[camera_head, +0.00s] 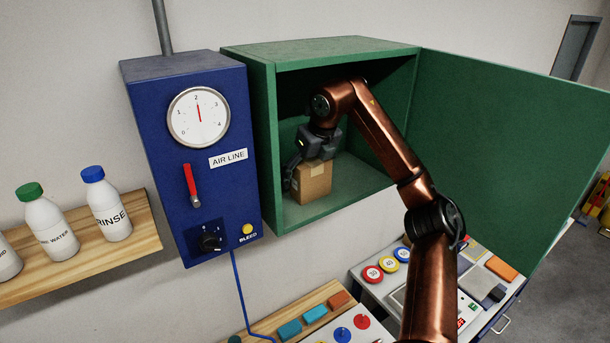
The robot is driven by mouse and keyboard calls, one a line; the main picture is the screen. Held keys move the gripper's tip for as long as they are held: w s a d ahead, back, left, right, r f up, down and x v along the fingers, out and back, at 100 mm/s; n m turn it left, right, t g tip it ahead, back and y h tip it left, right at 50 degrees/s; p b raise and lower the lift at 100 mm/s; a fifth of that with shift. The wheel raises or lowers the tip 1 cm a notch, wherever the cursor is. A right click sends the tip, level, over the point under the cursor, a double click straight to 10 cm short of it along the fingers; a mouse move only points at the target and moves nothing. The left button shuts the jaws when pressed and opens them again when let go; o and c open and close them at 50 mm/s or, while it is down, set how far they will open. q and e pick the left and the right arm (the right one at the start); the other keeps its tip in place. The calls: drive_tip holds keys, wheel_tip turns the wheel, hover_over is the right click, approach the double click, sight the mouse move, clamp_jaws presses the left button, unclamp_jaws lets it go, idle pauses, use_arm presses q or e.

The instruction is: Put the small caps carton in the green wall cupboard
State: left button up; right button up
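The small brown carton (313,183) is inside the green wall cupboard (262,150), low down near the front left of the opening. It appears to rest upright on the cupboard floor. My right arm reaches in from the lower right, and its dark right gripper (301,163) is at the carton's top and left side. One finger shows along the carton's left side; the other is hidden, so I cannot tell whether the carton is gripped. The cupboard door (505,150) stands wide open to the right. My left gripper is out of view.
A blue air line box (160,120) with a gauge and red lever stands close to the cupboard's left side. A wooden shelf (85,268) with several bottles is at the left. Below is a bench (362,272) with coloured discs and blocks.

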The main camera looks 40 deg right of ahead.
drive_tip(key=shift+o, duration=0.6)
drive_tip(key=shift+s+d, duration=0.1)
drive_tip(key=shift+r, duration=0.1)
drive_tip(key=shift+r, duration=0.15)
drive_tip(key=shift+s+r+b, duration=0.15)
drive_tip(key=shift+r+b, duration=0.3)
drive_tip(key=shift+r, duration=0.05)
drive_tip(key=s+a+b, duration=0.1)
drive_tip(key=s+b, duration=0.2)
drive_tip(key=s, duration=0.9)
drive_tip(key=shift+a+b, duration=0.25)
drive_tip(key=shift+b, duration=0.15)
